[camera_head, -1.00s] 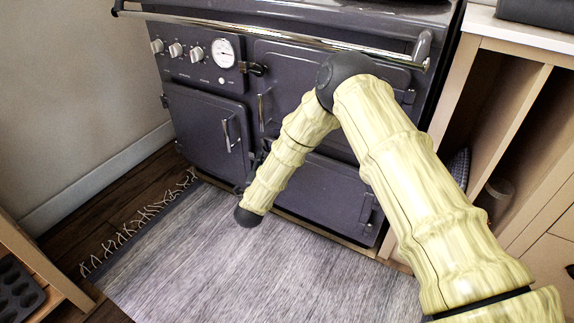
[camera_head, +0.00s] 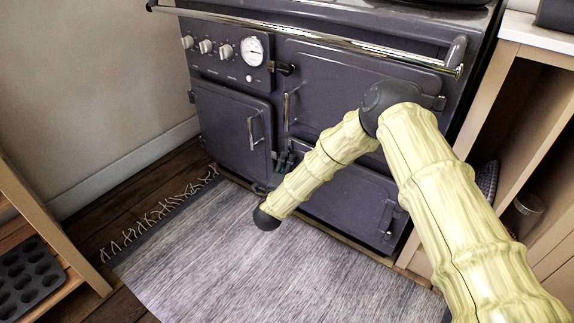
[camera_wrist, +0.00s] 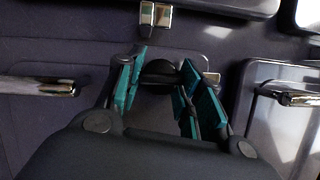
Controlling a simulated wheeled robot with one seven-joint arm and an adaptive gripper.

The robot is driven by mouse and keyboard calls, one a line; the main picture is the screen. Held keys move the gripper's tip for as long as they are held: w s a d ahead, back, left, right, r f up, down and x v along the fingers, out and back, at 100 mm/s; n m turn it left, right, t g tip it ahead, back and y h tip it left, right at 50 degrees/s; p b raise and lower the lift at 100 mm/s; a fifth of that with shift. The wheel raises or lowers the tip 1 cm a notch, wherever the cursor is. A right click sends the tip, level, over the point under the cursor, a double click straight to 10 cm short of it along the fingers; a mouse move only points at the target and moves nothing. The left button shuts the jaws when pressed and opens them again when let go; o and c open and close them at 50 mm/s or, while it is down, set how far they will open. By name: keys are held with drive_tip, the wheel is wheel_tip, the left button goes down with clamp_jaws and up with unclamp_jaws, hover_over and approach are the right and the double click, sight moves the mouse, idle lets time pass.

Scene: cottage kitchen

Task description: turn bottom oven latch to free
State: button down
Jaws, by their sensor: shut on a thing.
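The grey range cooker (camera_head: 232,82) stands against the wall, with its bottom oven door (camera_head: 352,200) at the lower right behind my arm. In the wrist view, my gripper (camera_wrist: 160,82) has its teal-padded fingers on both sides of a dark rounded latch knob (camera_wrist: 158,70) and is shut on it. In the head view, my gripper (camera_head: 284,160) is a small dark shape at the left edge of the bottom door, partly hidden by my forearm. The latch itself cannot be made out there, and its turn angle is unclear.
A chrome rail (camera_head: 300,38) runs across the cooker's top front. The left door has a chrome handle (camera_head: 252,130). A grey fringed rug (camera_head: 230,250) lies in front. A wooden shelf with a muffin tin (camera_head: 28,275) is at left, and open cabinets (camera_head: 520,120) stand at right.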

drive_tip(key=c, duration=1)
unclamp_jaws()
drive_tip(key=shift+d+f, duration=0.1)
drive_tip(key=shift+d, duration=0.05)
drive_tip(key=shift+s, duration=0.15)
drive_tip(key=shift+s+a, duration=0.25)
drive_tip(key=s, duration=0.3)
drive_tip(key=s+a, duration=0.1)
drive_tip(key=s, duration=0.3)
drive_tip(key=s+a, duration=0.1)
drive_tip(key=s, duration=0.3)
drive_tip(key=shift+f, duration=0.4)
